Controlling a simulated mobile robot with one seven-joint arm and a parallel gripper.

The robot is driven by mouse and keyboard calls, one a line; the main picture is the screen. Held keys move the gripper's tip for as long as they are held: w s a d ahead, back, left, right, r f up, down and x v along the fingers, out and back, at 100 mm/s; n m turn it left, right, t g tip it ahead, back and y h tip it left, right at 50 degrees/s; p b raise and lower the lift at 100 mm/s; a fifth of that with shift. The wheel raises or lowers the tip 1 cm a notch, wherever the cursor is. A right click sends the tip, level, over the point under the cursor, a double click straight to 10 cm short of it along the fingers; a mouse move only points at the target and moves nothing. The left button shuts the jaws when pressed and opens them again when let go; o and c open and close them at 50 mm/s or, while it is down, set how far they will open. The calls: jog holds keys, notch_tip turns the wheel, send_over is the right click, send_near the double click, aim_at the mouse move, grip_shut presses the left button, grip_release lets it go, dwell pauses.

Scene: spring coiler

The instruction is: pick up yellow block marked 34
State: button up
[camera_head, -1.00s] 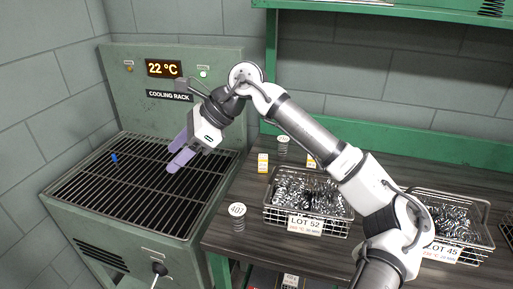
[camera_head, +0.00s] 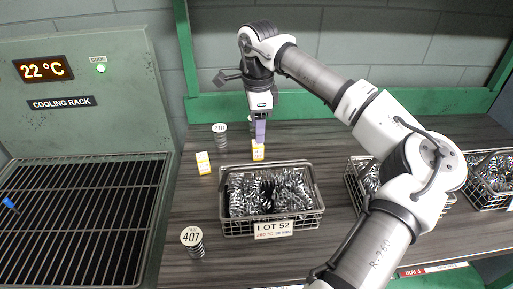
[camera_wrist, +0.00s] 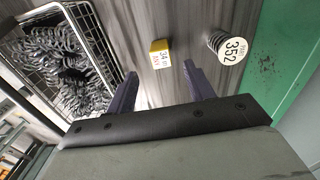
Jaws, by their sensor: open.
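The yellow block marked 34 (camera_wrist: 161,53) stands on the dark table in the wrist view, with a white label on it. In the head view a yellow-and-white block (camera_head: 258,152) stands right below my gripper (camera_head: 260,135), behind the LOT 52 basket; its marking is too small to read there. My gripper is open and points down. In the wrist view its two purple fingers (camera_wrist: 160,69) are apart, and the block shows between and just beyond their tips, with nothing held.
A spring tagged 352 (camera_wrist: 226,50) stands close beside the block. The LOT 52 wire basket (camera_head: 273,230) full of springs is on the near side. Another yellow block (camera_head: 203,163), a spring tagged 407 (camera_head: 194,246) and the cooling rack (camera_head: 75,225) are to the left.

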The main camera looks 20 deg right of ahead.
aim_at(257, 147)
jog(key=shift+w+f+p, duration=0.1)
jog(key=shift+f+p, duration=0.7)
jog(key=shift+f, duration=3.15)
jog(key=c, duration=1)
jog(key=shift+r, duration=0.1)
jog(key=shift+c, duration=0.2)
